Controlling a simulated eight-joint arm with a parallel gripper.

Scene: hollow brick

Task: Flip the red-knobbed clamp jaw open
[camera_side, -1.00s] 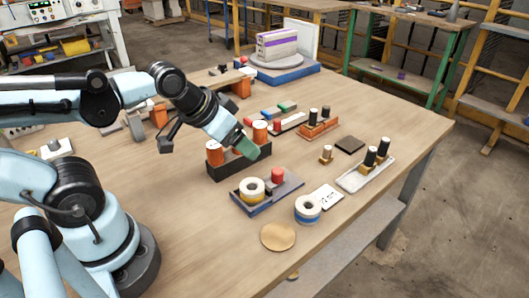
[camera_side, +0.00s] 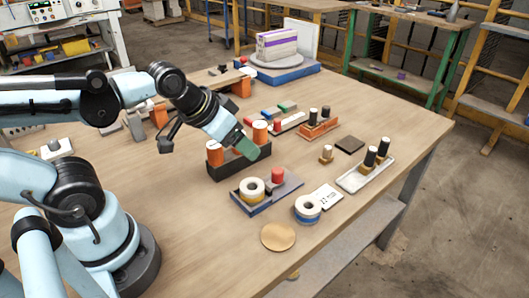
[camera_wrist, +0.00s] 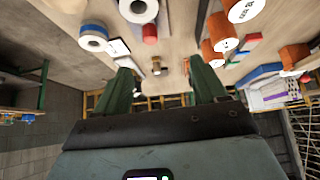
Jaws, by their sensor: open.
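No part is plainly a clamp jaw. A red knob-like cylinder (camera_side: 277,174) stands on the grey end of a dark tray (camera_side: 262,206), beside a white roll (camera_side: 252,187); the red cylinder also shows in the wrist view (camera_wrist: 150,33). I cannot tell which belongs to the jaw. My gripper (camera_side: 248,150) has green fingers and hangs over a black holder (camera_side: 228,169) of orange cylinders, behind and left of the tray. In the wrist view my gripper (camera_wrist: 163,82) is open with nothing between its fingers.
A blue-and-white roll (camera_side: 308,209), a white card and a tan disc (camera_side: 278,237) lie near the front edge. A white tray (camera_side: 366,176) with black-topped pegs and an orange holder (camera_side: 318,129) stand to the right. Bare table lies left of the dark tray.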

